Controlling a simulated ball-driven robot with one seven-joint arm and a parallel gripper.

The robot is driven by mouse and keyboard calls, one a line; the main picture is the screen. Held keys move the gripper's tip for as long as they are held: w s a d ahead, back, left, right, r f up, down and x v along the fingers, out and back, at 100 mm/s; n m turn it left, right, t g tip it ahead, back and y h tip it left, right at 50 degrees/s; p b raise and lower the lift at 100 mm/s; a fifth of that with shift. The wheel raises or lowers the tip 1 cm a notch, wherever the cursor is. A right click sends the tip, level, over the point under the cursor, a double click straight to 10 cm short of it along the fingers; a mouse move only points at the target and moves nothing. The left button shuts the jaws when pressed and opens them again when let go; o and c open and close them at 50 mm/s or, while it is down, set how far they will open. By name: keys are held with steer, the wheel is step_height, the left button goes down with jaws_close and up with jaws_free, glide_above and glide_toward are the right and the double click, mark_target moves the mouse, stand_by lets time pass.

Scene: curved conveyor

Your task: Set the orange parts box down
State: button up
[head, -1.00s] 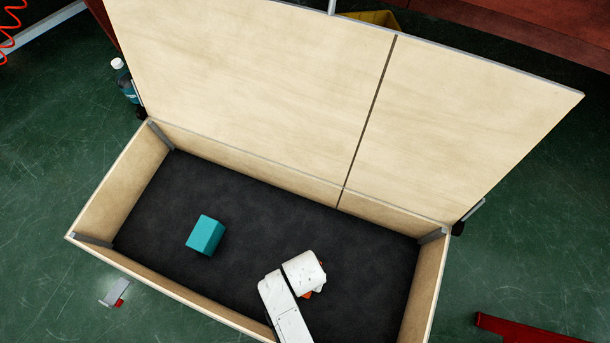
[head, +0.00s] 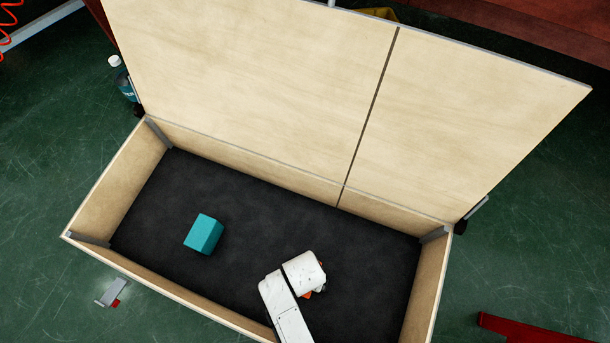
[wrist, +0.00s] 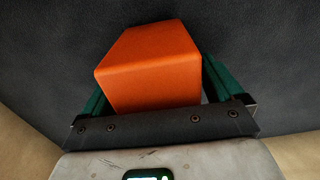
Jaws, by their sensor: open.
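The orange parts box (wrist: 152,70) is between the two green fingers of my gripper (wrist: 158,85) in the wrist view. The fingers are open, with a thin gap showing at the right side of the box. Dark floor of the wooden crate shows behind the box; whether the box rests on it is hard to tell. In the head view only a sliver of the orange box (head: 307,294) shows beside my white arm, which hides the rest and my gripper.
The wooden crate (head: 105,190) has a dark floor, low walls and a raised lid (head: 270,80) at the back. A teal box (head: 204,234) lies on the crate floor at the left. The crate floor between and behind is clear.

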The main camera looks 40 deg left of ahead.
step_height(320, 180, up, 12)
steer(key=p, duration=0.7)
steer(key=shift+r, duration=0.15)
steer(key=w+d+r+m, duration=0.1)
steer(key=w+d+r, duration=0.25)
steer(key=d, duration=0.55)
steer(key=w+d+r+m, duration=0.1)
steer(key=w+d+r, duration=0.2)
steer(key=d+r, duration=0.35)
steer(key=s+d+r, duration=0.3)
steer(key=d+r, duration=0.1)
steer(key=d, duration=0.5)
steer(key=s+d+r+m+t, duration=0.1)
steer(key=s+d+r, duration=0.2)
steer(key=d, duration=0.6)
steer(key=shift+r, duration=0.7)
